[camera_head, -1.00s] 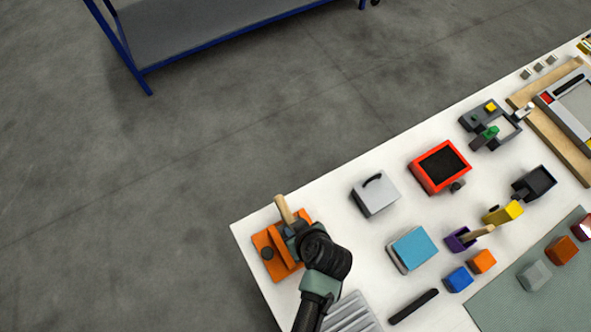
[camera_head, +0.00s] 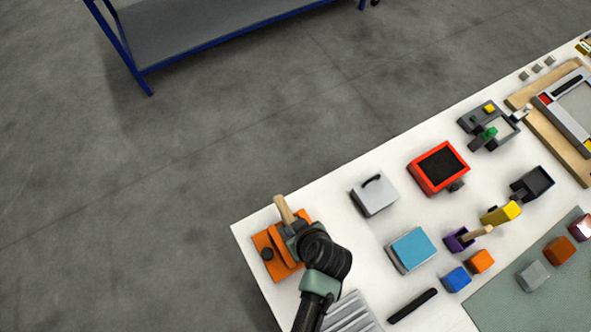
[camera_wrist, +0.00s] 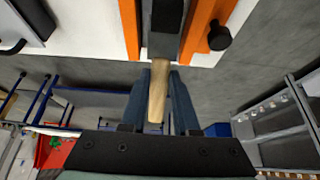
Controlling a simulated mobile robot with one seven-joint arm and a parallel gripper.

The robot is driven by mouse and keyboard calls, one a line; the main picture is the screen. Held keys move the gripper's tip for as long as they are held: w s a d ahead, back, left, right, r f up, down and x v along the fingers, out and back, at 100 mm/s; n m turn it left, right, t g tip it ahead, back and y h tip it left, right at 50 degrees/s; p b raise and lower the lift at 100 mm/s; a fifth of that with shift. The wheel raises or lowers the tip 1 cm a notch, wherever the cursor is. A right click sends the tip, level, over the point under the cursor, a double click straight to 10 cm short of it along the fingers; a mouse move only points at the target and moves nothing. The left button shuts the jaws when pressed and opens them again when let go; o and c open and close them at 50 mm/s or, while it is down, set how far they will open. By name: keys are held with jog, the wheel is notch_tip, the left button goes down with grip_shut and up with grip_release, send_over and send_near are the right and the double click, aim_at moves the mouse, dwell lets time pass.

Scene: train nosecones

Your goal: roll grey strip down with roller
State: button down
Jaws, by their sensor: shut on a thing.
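A roller with a pale wooden handle (camera_head: 284,209) sits at an orange holder (camera_head: 262,240) near the table's left corner. My gripper (camera_head: 293,232) is at the roller, seen from behind, and my wrist hides part of the holder. In the wrist view my gripper (camera_wrist: 160,90) has its blue-grey fingers shut on the wooden handle (camera_wrist: 158,88). The roller's dark part (camera_wrist: 165,28) lies between the holder's orange walls (camera_wrist: 201,22). Several grey strips (camera_head: 350,316) lie side by side at the bottom edge of the head view, partly hidden by my arm.
A grey box with a black handle (camera_head: 375,195), a red-framed tray (camera_head: 439,167) and a blue-topped block (camera_head: 412,249) stand right of the holder. A black bar (camera_head: 413,306) lies in front. A grey-green mat (camera_head: 500,305) holds several blocks. White table shows between things.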

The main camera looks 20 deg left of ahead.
jog(key=shift+r+p, duration=2.15)
jog(key=shift+r, duration=0.5)
